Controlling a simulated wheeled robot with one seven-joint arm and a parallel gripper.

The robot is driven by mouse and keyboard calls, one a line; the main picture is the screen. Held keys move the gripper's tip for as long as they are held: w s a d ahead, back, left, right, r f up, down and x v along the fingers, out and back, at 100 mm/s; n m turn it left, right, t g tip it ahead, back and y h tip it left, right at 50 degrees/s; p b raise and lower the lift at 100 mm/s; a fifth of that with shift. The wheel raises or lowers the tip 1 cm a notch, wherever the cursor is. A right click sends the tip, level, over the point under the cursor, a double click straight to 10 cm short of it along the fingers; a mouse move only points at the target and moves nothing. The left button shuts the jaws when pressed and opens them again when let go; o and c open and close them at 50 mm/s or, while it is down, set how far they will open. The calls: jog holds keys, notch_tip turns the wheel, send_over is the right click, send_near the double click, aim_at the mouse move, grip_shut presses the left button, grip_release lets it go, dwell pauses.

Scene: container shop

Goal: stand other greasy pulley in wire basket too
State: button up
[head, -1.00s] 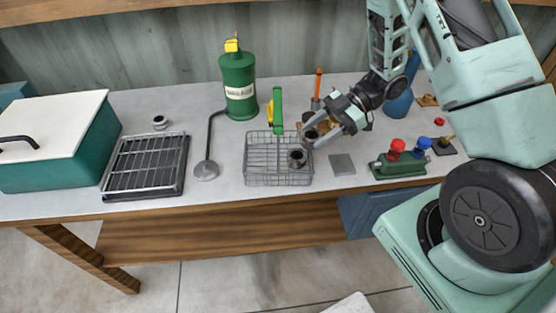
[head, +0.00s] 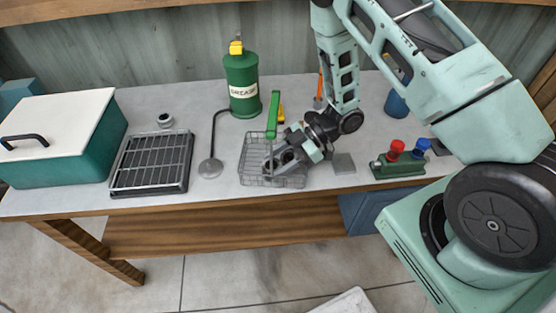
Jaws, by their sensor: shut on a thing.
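My gripper (head: 276,162) reaches down into the basket's right part from the upper right. It is shut on a dark greasy pulley (head: 287,157), mostly covered by the fingers. The pulley that stood in the basket's right part is hard to separate from the gripper now. I cannot tell whether the held pulley touches the basket floor. A further small metal ring-shaped part (head: 165,120) lies on the bench behind the black rack.
The black rack (head: 150,163) and a green box with a white lid (head: 60,140) are at the left. A green grease can (head: 242,85) stands behind the basket. A grey plate (head: 344,163) and a green block with red and blue knobs (head: 398,167) are at the right.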

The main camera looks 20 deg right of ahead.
jog(key=o, duration=0.8)
jog(key=shift+s+f, duration=0.1)
jog(key=shift+f, duration=0.1)
jog(key=shift+c, duration=0.2)
jog(key=b+v, duration=0.2)
jog(key=v, duration=1)
jog(key=shift+r, duration=0.2)
